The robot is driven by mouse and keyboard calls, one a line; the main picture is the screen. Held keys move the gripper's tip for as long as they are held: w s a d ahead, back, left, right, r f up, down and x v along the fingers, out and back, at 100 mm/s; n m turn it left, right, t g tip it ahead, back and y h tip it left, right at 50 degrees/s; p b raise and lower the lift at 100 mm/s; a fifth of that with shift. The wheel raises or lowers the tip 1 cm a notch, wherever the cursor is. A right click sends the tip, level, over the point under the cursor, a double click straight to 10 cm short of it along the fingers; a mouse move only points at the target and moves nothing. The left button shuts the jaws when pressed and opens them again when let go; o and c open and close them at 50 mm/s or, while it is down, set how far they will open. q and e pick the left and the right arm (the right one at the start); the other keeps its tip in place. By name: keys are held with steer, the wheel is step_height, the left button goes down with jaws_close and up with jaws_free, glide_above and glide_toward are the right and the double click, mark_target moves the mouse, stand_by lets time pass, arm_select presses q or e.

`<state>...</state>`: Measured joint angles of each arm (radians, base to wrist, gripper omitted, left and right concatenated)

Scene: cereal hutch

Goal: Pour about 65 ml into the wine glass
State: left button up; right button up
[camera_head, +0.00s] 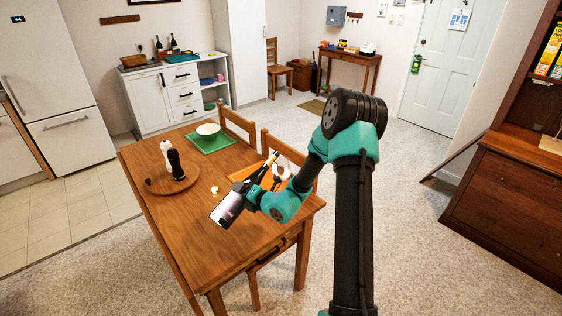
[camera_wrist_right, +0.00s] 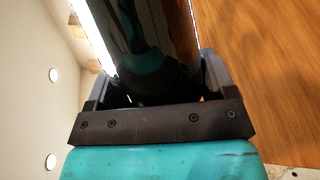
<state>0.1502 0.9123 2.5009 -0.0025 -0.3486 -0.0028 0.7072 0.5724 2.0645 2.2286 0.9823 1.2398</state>
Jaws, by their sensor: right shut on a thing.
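My right gripper (camera_head: 249,194) is shut on a dark bottle (camera_head: 228,208) above the near right part of the wooden table. The bottle is tilted: its pale-labelled end is low at the left and its narrow dark end points up and right. In the right wrist view, the dark glossy bottle (camera_wrist_right: 150,35) lies between the two fingers of my gripper (camera_wrist_right: 152,85). My left gripper is not in view.
The table (camera_head: 180,222) holds a round board (camera_head: 188,184) with a white and a black mill, and a green mat (camera_head: 212,146) with a white bowl (camera_head: 208,129). An orange mat (camera_head: 240,173) lies behind the bottle. Chairs (camera_head: 236,123) stand along the far side.

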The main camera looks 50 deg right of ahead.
step_height(320, 180, up, 4)
steer(key=shift+a+r+m, duration=0.1)
steer(key=shift+r+m, duration=0.1)
steer(key=shift+m, duration=0.8)
steer(key=shift+r+m+y, duration=0.5)
steer(key=shift+r+m, duration=0.1)
steer(key=shift+r, duration=0.25)
steer(key=shift+r+m, duration=0.6)
steer(key=shift+r, duration=0.1)
steer(key=shift+s+a, duration=0.1)
steer(key=shift+a, duration=0.45)
steer(key=shift+r, duration=0.2)
stand_by(0.6)
steer(key=shift+f, duration=0.1)
